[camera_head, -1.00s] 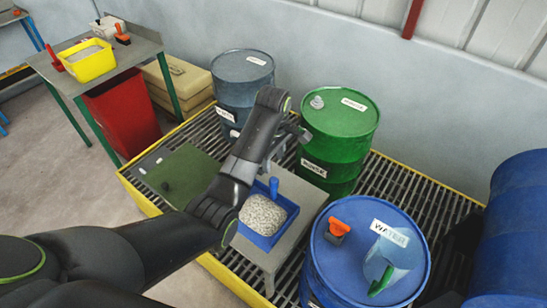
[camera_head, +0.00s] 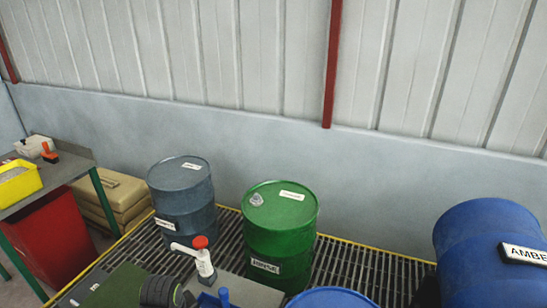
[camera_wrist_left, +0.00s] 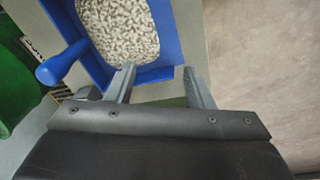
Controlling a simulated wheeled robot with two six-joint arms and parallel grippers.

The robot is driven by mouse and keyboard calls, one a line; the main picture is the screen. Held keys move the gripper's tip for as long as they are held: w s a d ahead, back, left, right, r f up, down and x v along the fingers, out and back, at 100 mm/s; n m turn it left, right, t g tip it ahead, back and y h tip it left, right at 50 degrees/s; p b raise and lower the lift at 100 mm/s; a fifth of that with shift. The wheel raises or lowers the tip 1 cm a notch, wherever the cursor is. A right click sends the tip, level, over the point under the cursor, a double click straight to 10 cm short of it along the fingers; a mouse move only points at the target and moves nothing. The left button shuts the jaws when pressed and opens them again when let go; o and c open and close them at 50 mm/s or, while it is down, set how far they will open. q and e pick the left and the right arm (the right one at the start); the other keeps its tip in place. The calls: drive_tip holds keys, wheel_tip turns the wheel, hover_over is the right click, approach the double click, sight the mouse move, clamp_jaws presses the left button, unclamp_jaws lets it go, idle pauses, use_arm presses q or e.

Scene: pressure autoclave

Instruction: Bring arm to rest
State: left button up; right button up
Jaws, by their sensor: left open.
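My left gripper (camera_wrist_left: 158,76) shows in the left wrist view, with its two fingers apart and nothing between them. Just beyond its fingertips is a blue tray (camera_wrist_left: 168,30) filled with pale granules (camera_wrist_left: 118,30). A blue handle (camera_wrist_left: 62,64) stands at the tray's left side. In the head view only part of my dark arm shows at the bottom edge, and the gripper itself is out of that picture. My right gripper is in neither view.
A green drum (camera_head: 281,230) and a grey-blue drum (camera_head: 183,195) stand on the grating. A blue drum (camera_head: 490,245) is at the right, and another blue drum's top (camera_head: 330,299) is at the bottom. A white pump with a red top (camera_head: 203,262) stands near my arm. The wall is behind.

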use_arm(q)
drive_tip(key=s+a+r+m+t+y, duration=0.15)
drive_tip(key=s+a+m, duration=0.25)
drive_tip(key=s, duration=0.8)
drive_tip(key=s+a+r+m+t, duration=0.15)
drive_tip(key=s+a+m, duration=0.3)
drive_tip(key=s, duration=0.75)
wheel_tip(320, 180, down, 23)
drive_tip(key=a+g, duration=0.1)
drive_tip(key=g, duration=0.1)
drive_tip(key=s+d+f+g, duration=0.1)
drive_tip(key=s+f, duration=1.4)
drive_tip(key=f, duration=0.2)
drive_tip(key=shift+d, duration=0.2)
drive_tip(key=shift+f+h, duration=0.1)
drive_tip(key=shift+h, duration=0.15)
